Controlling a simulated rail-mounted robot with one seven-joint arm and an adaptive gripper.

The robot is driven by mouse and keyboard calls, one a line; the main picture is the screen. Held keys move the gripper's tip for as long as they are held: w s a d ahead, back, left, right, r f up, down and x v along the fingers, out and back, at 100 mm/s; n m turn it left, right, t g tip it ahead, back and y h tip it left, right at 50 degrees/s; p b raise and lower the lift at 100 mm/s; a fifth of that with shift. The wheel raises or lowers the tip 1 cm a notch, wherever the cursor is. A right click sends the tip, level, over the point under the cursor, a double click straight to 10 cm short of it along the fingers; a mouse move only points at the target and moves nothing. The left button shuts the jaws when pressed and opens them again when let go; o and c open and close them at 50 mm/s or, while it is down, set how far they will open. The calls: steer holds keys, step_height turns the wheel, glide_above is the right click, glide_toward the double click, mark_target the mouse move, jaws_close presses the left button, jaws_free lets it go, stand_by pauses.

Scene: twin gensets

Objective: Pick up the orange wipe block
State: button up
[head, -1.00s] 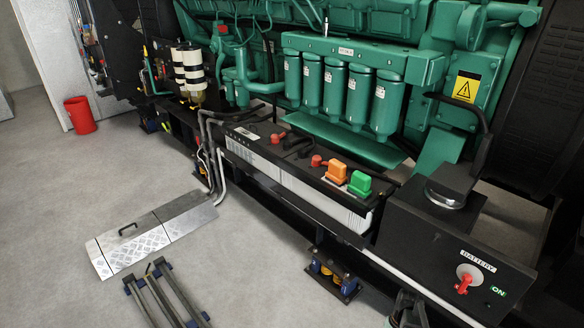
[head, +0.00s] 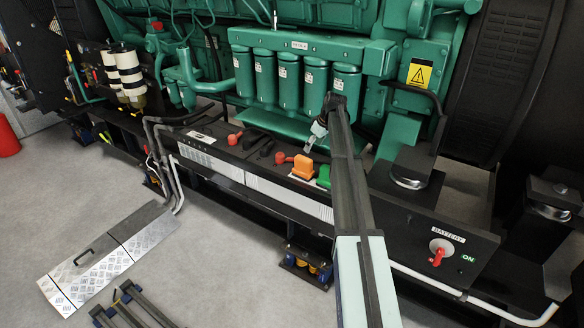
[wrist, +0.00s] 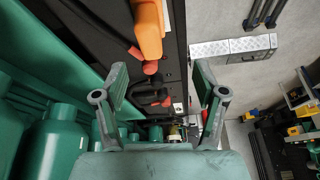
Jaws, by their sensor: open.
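The orange wipe block (head: 303,167) sits on the black battery box top beside a green block (head: 323,177). In the wrist view the orange block (wrist: 148,30) shows at the top of the picture, cut off by the edge and apart from the fingers. My gripper (head: 314,141) hangs above and just behind the orange block in the head view. In the wrist view my gripper (wrist: 160,92) has its two fingers spread wide with nothing held. My arm hides part of the green block and the box to its right.
Green filter canisters (head: 288,76) stand close behind my gripper. Red-capped battery terminals (head: 235,137) and black cables lie left of the orange block. A red battery switch (head: 438,256) is at the right.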

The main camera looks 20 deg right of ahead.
mark_target(304, 158)
steer(key=shift+n, duration=0.4)
steer(key=w+f+p, duration=0.1)
steer(key=w+f, duration=0.1)
steer(key=w+a+f+p, duration=0.1)
steer(key=f, duration=0.2)
steer(key=w+f+p, duration=0.1)
steer(key=w+f, duration=0.1)
steer(key=f, duration=0.1)
steer(key=shift+w+a+f+p, duration=0.1)
steer(key=shift+w+a+p, duration=0.05)
steer(key=shift+w+p, duration=0.2)
steer(key=shift+p+x, duration=1.35)
steer(key=shift+x, duration=1.3)
steer(key=c, duration=1.3)
